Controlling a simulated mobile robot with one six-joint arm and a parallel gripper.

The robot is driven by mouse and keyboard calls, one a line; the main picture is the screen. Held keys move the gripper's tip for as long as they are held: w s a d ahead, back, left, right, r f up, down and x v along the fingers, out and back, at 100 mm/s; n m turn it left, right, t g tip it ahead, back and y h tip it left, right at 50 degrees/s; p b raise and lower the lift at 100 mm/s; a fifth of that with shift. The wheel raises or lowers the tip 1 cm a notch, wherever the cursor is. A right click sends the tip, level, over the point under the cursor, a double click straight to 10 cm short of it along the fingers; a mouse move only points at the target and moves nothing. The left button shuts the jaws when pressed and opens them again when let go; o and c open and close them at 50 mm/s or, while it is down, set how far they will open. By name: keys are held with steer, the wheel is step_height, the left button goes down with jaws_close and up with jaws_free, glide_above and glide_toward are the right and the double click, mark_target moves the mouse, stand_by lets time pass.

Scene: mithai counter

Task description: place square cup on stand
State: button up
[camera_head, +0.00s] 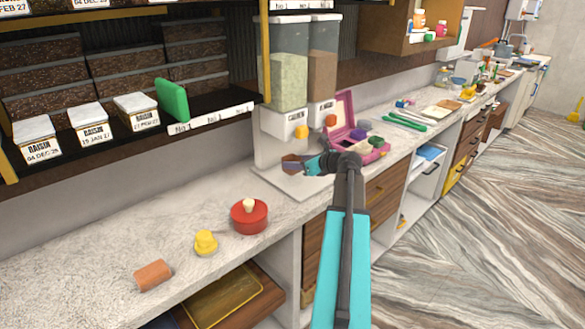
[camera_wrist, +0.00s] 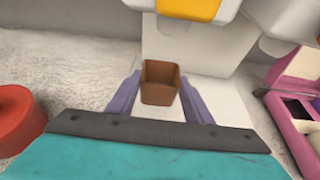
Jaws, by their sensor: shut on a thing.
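The square cup is brown and open-topped; it shows in the wrist view (camera_wrist: 160,92) and, small, in the head view (camera_head: 291,165). My gripper (camera_head: 304,165) is shut on it, with the purple fingers (camera_wrist: 159,84) on its two sides. The cup's opening faces up. The stand is the white dispenser base (camera_head: 277,184) on the counter, with a flat plate that also shows in the wrist view (camera_wrist: 222,92). The cup is over this plate, in front of the dispenser's yellow-orange outlet (camera_wrist: 190,8). I cannot tell whether the cup touches the plate.
Two clear dispensers (camera_head: 284,75) rise behind the cup. A pink open box (camera_head: 345,115) stands close on the right. A shelf (camera_head: 205,122) overhangs the back left.

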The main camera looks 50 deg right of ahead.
steer(key=shift+w+d+f, duration=0.1)
steer(key=shift+w+d, duration=0.05)
steer(key=shift+w, duration=0.4)
steer(key=shift+w+d+f, duration=0.1)
steer(key=shift+w+d, duration=0.05)
steer(key=shift+w, duration=0.4)
steer(key=shift+f+p, duration=0.5)
steer(key=shift+f, duration=1.2)
steer(key=shift+f, duration=0.15)
steer(key=o, duration=1)
